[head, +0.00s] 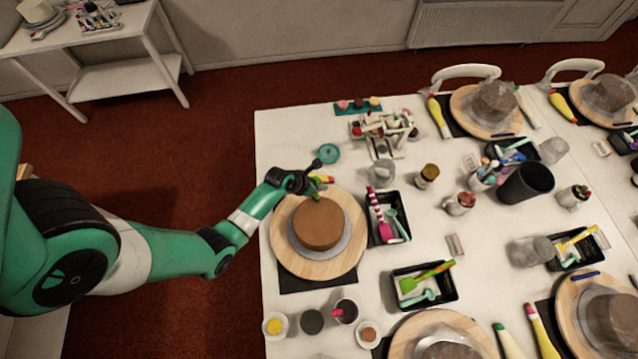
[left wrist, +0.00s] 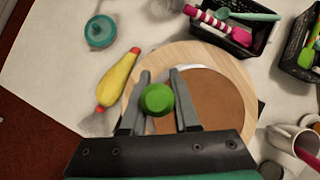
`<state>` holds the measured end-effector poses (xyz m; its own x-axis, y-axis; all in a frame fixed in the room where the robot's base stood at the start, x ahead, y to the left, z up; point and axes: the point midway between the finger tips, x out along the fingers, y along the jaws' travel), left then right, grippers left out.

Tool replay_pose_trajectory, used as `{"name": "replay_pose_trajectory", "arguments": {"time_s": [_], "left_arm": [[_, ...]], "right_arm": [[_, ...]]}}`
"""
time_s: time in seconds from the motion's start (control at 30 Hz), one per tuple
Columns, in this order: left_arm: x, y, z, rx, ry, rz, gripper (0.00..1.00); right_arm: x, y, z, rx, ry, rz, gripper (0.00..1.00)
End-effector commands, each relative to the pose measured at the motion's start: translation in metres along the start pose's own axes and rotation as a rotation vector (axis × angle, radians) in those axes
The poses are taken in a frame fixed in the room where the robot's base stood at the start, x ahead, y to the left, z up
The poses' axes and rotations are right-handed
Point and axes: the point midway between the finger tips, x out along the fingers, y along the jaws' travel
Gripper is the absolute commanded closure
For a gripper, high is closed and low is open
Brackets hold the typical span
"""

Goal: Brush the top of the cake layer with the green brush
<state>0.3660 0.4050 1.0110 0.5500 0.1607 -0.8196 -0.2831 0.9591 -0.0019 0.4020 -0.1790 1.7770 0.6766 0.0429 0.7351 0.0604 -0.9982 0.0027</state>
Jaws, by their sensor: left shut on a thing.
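The brown cake layer (head: 319,223) lies on a pale turntable disc on a round wooden board (head: 300,264) near the table's left side. My left gripper (head: 312,188) is over the far edge of the cake layer. In the left wrist view its fingers close around the green brush (left wrist: 157,99), which appears end-on as a round green end. Its green part also shows below the gripper in the head view (head: 317,199). Its lower end is small and partly hidden, so contact with the cake cannot be told. The cake layer (left wrist: 218,100) lies beyond the right finger. My right gripper is out of view.
A yellow piping bag (left wrist: 118,79) lies by the board's far edge, near a teal lid (head: 328,153). A black tray of tools (head: 386,240) stands right of the board. Cups (head: 345,310) stand in front. Another black tray (head: 449,297) holds a lime-green tool.

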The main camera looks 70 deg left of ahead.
Motion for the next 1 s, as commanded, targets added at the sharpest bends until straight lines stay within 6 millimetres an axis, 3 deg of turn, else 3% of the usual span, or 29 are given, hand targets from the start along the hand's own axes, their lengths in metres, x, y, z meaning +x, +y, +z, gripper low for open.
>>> {"name": "replay_pose_trajectory", "arguments": {"time_s": [0.27,0.73,1.0], "left_arm": [[0.003,0.0,-0.002,0.0,0.0,0.0,1.0],[-0.015,-0.018,-0.02,0.001,0.002,-0.001,1.0],[-0.016,-0.022,-0.026,0.001,0.0,0.0,1.0]], "right_arm": [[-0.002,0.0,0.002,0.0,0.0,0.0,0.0],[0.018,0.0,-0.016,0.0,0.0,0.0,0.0],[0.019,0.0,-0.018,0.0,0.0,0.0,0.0]]}}
